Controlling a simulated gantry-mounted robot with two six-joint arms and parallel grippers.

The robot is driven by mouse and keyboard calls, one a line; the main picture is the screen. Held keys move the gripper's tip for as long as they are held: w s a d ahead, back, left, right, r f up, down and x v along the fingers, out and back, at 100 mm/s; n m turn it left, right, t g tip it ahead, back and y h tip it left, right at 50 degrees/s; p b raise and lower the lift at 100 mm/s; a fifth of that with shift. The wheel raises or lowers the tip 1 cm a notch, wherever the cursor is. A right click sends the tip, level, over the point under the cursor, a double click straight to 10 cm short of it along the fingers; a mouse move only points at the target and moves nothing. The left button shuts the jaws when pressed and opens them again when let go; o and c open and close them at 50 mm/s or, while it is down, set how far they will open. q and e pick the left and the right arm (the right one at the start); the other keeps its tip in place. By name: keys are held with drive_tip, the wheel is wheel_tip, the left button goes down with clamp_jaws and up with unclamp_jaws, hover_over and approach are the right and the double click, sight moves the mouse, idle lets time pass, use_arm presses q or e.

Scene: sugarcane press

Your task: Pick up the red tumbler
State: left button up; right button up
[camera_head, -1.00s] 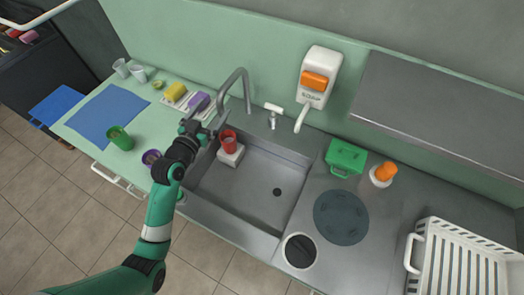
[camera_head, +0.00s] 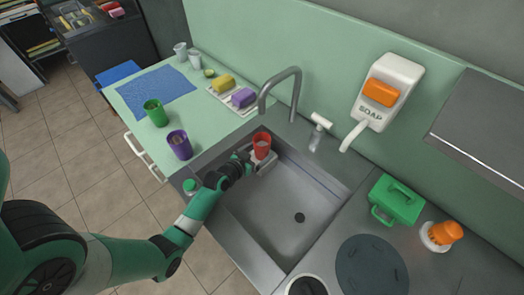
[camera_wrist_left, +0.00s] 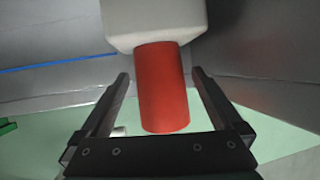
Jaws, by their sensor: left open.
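The red tumbler (camera_head: 261,148) stands on a pale block (camera_head: 265,162) in the far left corner of the sink. My left gripper (camera_head: 249,160) is beside the tumbler, on its near left side in the head view. In the left wrist view, the tumbler (camera_wrist_left: 162,92) lies between the two open fingers of the gripper (camera_wrist_left: 161,76), with a visible gap on each side. The pale block (camera_wrist_left: 155,22) shows at the top of that view. The fingertips are hard to make out in the head view. My right gripper is not in view.
The tap (camera_head: 296,92) rises behind the tumbler. A purple cup (camera_head: 180,148) and a green cup (camera_head: 156,116) stand on the counter to the left, near a tray with yellow and purple sponges (camera_head: 243,98). The sink basin (camera_head: 285,205) is otherwise open.

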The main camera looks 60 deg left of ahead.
sight(266, 140)
use_arm(q)
drive_tip(key=shift+b+x, duration=0.3)
drive_tip(key=shift+x, duration=0.7)
drive_tip(key=shift+w+a+f, duration=0.1)
drive_tip(key=shift+w+a, duration=0.05)
drive_tip(key=shift+w, duration=0.2)
drive_tip(key=shift+c, duration=0.4)
clamp_jaws()
drive_tip(key=shift+r+p, duration=0.5)
drive_tip(key=shift+r, duration=0.4)
drive_tip(key=shift+r+p, duration=0.55)
drive_tip(key=shift+r, duration=0.4)
drive_tip(key=s+d+r+p, duration=0.7)
drive_tip(key=s+d+r, duration=0.2)
drive_tip(key=s, duration=0.1)
drive_tip(key=shift+s+d+r, duration=0.2)
drive_tip(key=shift+d, duration=0.05)
